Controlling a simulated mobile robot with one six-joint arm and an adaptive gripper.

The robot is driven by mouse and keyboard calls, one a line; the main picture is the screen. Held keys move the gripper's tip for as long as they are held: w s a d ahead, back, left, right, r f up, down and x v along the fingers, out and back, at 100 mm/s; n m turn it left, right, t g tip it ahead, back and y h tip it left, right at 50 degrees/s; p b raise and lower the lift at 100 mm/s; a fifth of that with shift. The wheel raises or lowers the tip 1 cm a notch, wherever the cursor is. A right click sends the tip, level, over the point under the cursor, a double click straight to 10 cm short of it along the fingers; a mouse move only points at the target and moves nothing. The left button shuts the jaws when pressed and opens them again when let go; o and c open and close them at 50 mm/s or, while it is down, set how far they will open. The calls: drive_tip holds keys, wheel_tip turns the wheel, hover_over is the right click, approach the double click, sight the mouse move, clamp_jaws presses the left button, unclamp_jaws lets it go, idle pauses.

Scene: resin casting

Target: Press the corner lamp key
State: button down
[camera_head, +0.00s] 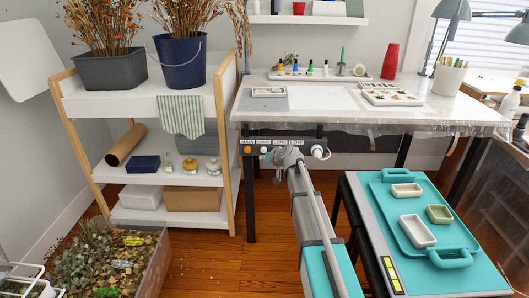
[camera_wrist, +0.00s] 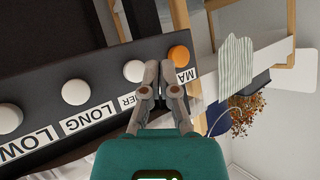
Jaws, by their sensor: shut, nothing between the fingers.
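A dark switch panel (camera_head: 308,142) is fixed under the front edge of the white worktable. In the wrist view it has a row of round keys: an orange key (camera_wrist: 180,55) over a label starting "MA", a white key (camera_wrist: 134,71) whose label is partly covered and ends in "ER", a white key (camera_wrist: 75,92) over "LONG" and a white key (camera_wrist: 9,118) over "LOW". My gripper (camera_wrist: 160,72) is shut and empty, its tips in front of the panel between the orange key and the partly labelled white key. I cannot tell whether the tips touch the panel.
The white worktable (camera_head: 330,103) overhangs the panel and has plastic sheeting along its edge. A wooden-framed shelf (camera_head: 85,105) with dried plants stands to the left. A teal tray (camera_head: 399,211) with small moulds lies on a bench at right.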

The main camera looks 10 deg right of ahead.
drive_tip(key=shift+s+a, duration=0.25)
drive_tip(key=shift+s, duration=0.9)
